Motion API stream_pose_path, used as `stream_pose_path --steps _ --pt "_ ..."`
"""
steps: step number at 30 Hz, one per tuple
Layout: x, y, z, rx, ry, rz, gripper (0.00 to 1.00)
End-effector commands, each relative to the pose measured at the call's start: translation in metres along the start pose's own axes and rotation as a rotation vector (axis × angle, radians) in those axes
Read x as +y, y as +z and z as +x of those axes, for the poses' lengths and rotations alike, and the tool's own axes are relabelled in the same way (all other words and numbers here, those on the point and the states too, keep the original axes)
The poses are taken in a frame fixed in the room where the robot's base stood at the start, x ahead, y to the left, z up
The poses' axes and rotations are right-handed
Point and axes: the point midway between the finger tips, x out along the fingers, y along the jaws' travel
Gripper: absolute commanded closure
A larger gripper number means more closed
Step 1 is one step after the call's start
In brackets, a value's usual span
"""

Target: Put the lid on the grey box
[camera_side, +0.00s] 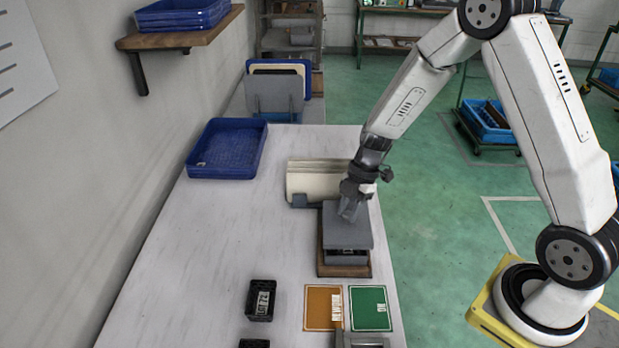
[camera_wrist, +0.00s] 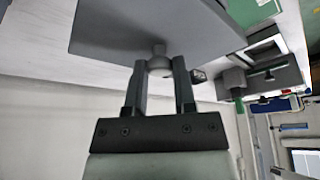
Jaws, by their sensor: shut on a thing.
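The grey box (camera_side: 346,258) stands on a brown wooden base near the right edge of the table. The flat grey lid (camera_side: 360,232) is over the box and hides its top. I cannot tell whether the lid touches the box rim or is slightly above it. My gripper (camera_side: 349,208) is over the lid in the side view. In the wrist view my gripper (camera_wrist: 159,78) is shut on the small knob of the lid (camera_wrist: 120,25), with one finger at each side of the knob.
Cream panels in a holder (camera_side: 303,180) stand just behind the box. An orange panel (camera_side: 318,308) and a green panel (camera_side: 368,310) lie in front. A black bin (camera_side: 261,300) is front left. A blue tray (camera_side: 228,150) is at the back left. The table's left middle is clear.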

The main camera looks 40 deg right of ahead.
Motion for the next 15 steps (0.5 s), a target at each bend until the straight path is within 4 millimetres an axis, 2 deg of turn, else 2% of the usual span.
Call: stream_pose_path --steps 15 --pt "0.0 0.01 0.024 0.002 0.0 0.0 1.0"
